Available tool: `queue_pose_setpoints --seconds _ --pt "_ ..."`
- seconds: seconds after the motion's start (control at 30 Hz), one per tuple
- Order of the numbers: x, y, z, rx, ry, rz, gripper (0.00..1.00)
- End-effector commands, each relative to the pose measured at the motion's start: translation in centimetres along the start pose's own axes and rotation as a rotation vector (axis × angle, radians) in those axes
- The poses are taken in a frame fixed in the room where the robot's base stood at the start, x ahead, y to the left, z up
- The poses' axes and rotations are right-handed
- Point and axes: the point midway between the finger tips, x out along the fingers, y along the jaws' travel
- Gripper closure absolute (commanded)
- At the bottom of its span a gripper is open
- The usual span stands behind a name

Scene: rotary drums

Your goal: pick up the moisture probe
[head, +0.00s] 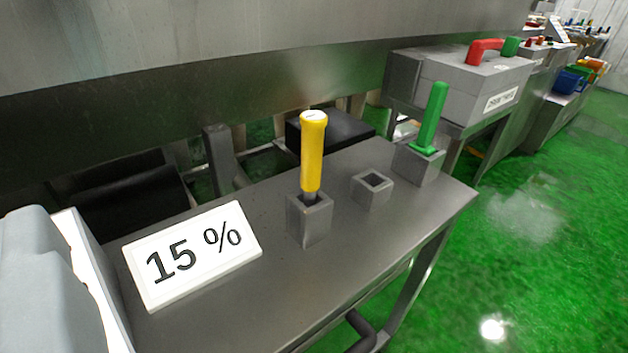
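A tool with a yellow handle (313,150) stands upright in a grey square socket (309,222) on a metal table. It is probably the moisture probe, but no label on it can be read. Its lower end is hidden inside the socket. A green-handled tool (432,115) stands, slightly tilted, in another grey socket (419,168) farther right. An empty square socket (371,188) sits between the two.
A white sign reading "15 %" (193,254) stands left of the yellow tool on the metal table (395,228). A pale grey object (45,285) fills the lower left corner. A grey box (470,80) with a red handle (484,49) stands behind right. Green floor (540,240) is open at right.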

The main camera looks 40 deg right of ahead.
Motion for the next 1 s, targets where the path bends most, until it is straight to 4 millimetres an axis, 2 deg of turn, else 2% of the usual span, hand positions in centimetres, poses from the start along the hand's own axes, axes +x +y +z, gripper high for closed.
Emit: queue_pose_setpoints --seconds 0.17,0.47,0.7,1.0 --pt "2.7 1.5 -1.3 -0.028 -0.122 0.041 0.51" --pt "8.3 6.0 -3.4 -0.078 -0.435 0.115 0.51" --pt "11.7 10.3 -4.5 -0.092 -0.686 0.148 0.51" --pt "14.9 16.3 -5.5 -0.072 -0.997 0.153 0.51"
